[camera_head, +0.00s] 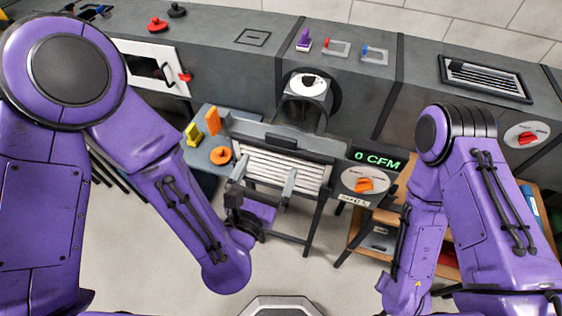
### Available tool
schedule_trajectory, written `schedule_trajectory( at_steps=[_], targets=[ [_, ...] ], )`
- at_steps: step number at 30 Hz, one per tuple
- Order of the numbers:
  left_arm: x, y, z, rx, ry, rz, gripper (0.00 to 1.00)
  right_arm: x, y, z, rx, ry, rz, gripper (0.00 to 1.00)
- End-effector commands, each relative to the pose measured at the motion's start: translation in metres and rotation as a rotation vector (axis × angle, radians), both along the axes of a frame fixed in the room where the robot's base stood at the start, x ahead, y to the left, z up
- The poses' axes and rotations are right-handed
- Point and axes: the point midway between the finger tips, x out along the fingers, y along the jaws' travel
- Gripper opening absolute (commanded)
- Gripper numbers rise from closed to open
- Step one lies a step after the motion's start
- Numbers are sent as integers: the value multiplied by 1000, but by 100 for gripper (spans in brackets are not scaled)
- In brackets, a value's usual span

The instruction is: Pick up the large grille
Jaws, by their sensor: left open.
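The large grille (284,165) is a white slatted panel in a dark frame, held upright on a stand in the middle of the head view. My left gripper (264,176) is in front of it, with its two fingers spread apart and overlapping the slats in the picture. Nothing is between the fingers. I cannot tell whether they touch the grille. My right arm comes in from the right, and its gripper is out of the picture.
A small side table (207,156) left of the grille holds yellow and orange pieces. A dial panel (365,184) with an orange knob and a "0 CFM" display (380,160) stand right. A grey duct (225,50) runs behind, with a smaller slatted vent (487,78) at right.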

Motion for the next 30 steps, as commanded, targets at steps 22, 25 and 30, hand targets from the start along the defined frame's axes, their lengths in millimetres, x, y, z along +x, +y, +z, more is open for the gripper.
schedule_trajectory(
  at_steps=[22,25,30],
  targets=[
    [95,-36,11,-88,-1,-3,100,0,0,-6,0,0,0,43],
    [100,-37,10,-88,-2,-3,100,0,0,-6,0,0,0,43],
    [99,-37,9,-88,-1,-3,97,0,0,-7,0,0,0,43]
  ],
)
